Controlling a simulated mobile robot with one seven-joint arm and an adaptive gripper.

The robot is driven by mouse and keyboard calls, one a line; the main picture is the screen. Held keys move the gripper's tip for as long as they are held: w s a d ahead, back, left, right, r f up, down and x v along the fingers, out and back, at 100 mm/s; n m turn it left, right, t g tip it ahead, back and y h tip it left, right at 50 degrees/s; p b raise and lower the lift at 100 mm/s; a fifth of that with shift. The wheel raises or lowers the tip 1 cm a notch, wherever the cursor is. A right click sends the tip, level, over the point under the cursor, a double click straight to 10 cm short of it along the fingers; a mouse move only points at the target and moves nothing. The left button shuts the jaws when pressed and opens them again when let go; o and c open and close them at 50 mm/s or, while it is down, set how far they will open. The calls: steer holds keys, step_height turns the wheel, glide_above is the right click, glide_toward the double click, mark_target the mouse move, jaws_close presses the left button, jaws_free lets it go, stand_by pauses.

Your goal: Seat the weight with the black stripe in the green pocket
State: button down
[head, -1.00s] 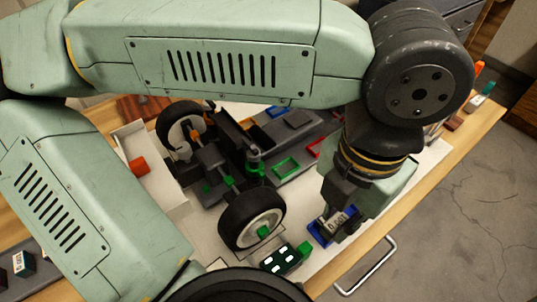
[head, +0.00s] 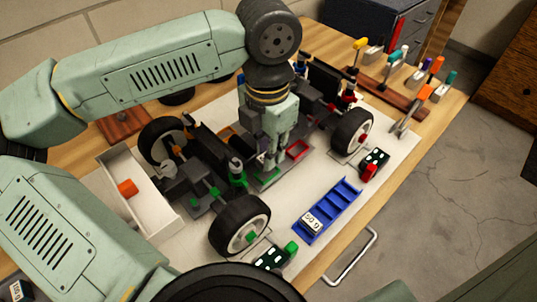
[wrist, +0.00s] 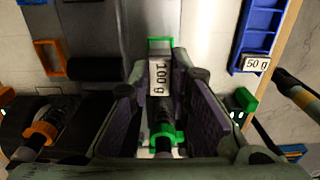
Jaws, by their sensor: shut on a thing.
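My gripper (head: 271,162) points down at the middle of the car chassis and is shut. In the wrist view my gripper (wrist: 160,95) holds a weight labelled "100 g" (wrist: 159,82) between its fingers. No black stripe can be made out on the weight's visible face. The green pocket (head: 266,181) lies directly under the fingertips. Its green rim (wrist: 160,42) shows just beyond the weight in the wrist view. The weight and fingers cover most of the pocket, and I cannot tell whether the weight is inside it or just above it.
A blue rack (head: 343,193) holds a "50 g" weight (head: 312,222) right of the car. A red pocket (head: 298,150) lies beside the green one. The wheel (head: 239,225) and the green-capped post (head: 237,174) stand close to my gripper.

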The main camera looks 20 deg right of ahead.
step_height(320, 180, down, 3)
steer(key=shift+p, duration=0.35)
steer(key=shift+f, duration=0.1)
steer(key=shift+f+b, duration=0.2)
steer(key=shift+b, duration=0.15)
steer(key=c, duration=1.5)
jaws_free()
steer(key=shift+r, duration=0.1)
steer(key=shift+r, duration=0.1)
steer(key=shift+r+p, duration=0.2)
steer(key=shift+p, duration=0.2)
step_height(320, 180, up, 12)
steer(key=shift+f+b, duration=0.15)
steer(key=shift+b, duration=0.8)
